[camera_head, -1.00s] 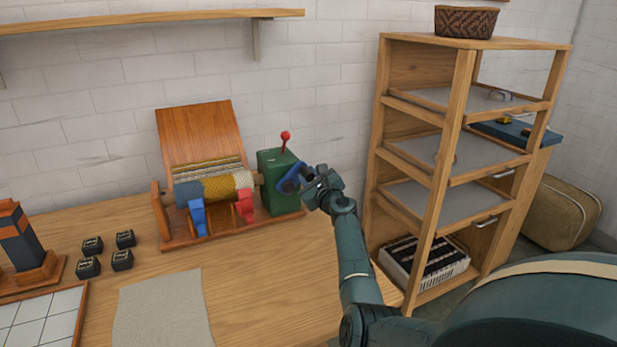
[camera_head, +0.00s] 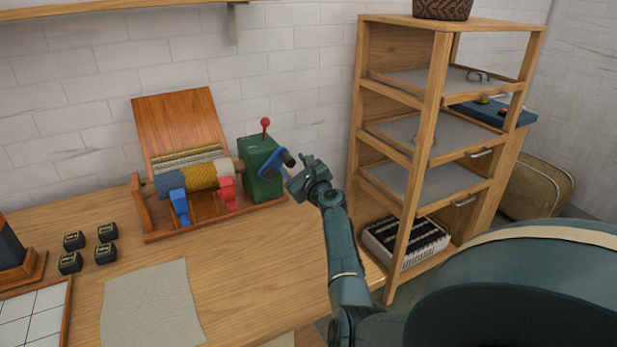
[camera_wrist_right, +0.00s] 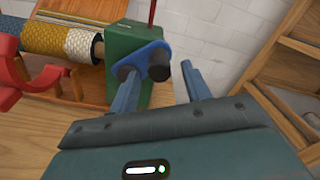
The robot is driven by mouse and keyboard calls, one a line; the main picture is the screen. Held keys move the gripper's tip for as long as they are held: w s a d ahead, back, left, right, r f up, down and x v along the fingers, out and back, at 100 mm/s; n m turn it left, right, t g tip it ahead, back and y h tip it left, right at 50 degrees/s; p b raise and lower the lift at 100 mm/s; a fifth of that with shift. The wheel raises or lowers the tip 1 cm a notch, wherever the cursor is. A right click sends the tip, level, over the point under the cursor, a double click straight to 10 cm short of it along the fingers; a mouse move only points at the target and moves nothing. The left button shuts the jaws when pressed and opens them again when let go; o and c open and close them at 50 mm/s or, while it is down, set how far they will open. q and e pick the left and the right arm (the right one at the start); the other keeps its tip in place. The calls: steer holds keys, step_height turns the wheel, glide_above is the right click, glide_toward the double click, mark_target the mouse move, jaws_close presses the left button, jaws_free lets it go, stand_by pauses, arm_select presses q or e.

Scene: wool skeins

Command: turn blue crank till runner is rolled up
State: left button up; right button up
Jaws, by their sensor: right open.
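The blue crank (camera_head: 272,163) with its dark handle (camera_head: 288,158) is on the right side of the green box (camera_head: 259,172). In the wrist view the crank (camera_wrist_right: 140,60) shows its black handle (camera_wrist_right: 158,64) pointing toward me. The runner (camera_head: 198,177), in blue, yellow and white bands, is wound on the wooden roller; a striped part lies behind it on the sloped board. My right gripper (camera_head: 297,180) is open and empty, just right of and below the handle. In the wrist view its fingers (camera_wrist_right: 160,88) are spread, with the handle ahead between them. My left gripper is out of view.
A red-knobbed lever (camera_head: 265,125) stands on the green box. Blue (camera_head: 180,207) and red (camera_head: 227,194) supports stand before the roller. A wooden shelf unit (camera_head: 432,120) is close to my arm's right. A grey cloth (camera_head: 152,305) and several black blocks (camera_head: 74,241) lie on the table.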

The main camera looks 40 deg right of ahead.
arm_select(q)
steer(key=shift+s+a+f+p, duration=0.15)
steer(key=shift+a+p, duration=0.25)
steer(key=shift+p, duration=0.15)
arm_select(e)
steer(key=v, duration=1)
